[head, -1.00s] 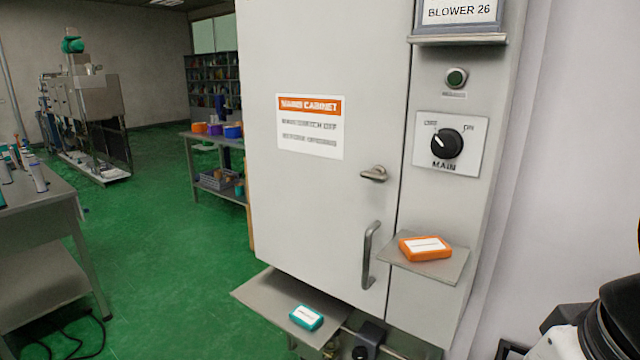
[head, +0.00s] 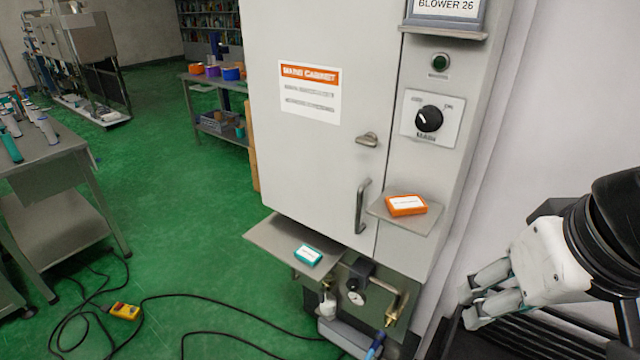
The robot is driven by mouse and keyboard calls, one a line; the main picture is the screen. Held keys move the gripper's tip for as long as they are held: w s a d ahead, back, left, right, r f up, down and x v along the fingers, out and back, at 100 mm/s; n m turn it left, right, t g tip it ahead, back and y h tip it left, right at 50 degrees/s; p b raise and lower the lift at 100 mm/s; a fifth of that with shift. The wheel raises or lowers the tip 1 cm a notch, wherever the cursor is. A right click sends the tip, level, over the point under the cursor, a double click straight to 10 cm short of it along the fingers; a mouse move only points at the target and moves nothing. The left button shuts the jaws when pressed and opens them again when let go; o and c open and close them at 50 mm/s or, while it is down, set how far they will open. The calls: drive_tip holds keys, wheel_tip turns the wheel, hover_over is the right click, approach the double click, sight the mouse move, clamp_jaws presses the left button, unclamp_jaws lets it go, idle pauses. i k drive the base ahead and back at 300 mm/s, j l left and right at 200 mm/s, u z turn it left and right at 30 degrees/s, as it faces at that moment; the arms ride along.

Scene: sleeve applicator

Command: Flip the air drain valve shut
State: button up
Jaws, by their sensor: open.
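The grey cabinet (head: 300,165) stands in the middle of the head view. Under its shelves is pipework with a round gauge (head: 356,298), a dark fitting and a brass valve fitting (head: 392,314) at the end of a pipe. A blue handle (head: 376,345) shows below it at the bottom edge. I cannot tell for sure which part is the air drain valve or how its lever stands. My gripper (head: 468,308) is at the lower right, open and empty, apart from the pipework and to the right of it.
A small shelf (head: 380,211) with an orange box (head: 406,205) and a lower shelf (head: 262,236) with a teal box (head: 308,255) jut out above the pipework. Black cables and a yellow control box (head: 125,311) lie on the green floor. Dark ribbed equipment (head: 545,335) is beneath my gripper.

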sight(321, 295)
drive_tip(key=u, duration=0.35)
drive_tip(key=k+j, duration=0.15)
drive_tip(key=i+j+u, duration=0.15)
drive_tip(key=j, duration=0.25)
drive_tip(key=i+j+u, duration=0.2)
drive_tip(key=j, duration=0.2)
drive_tip(key=k, duration=0.05)
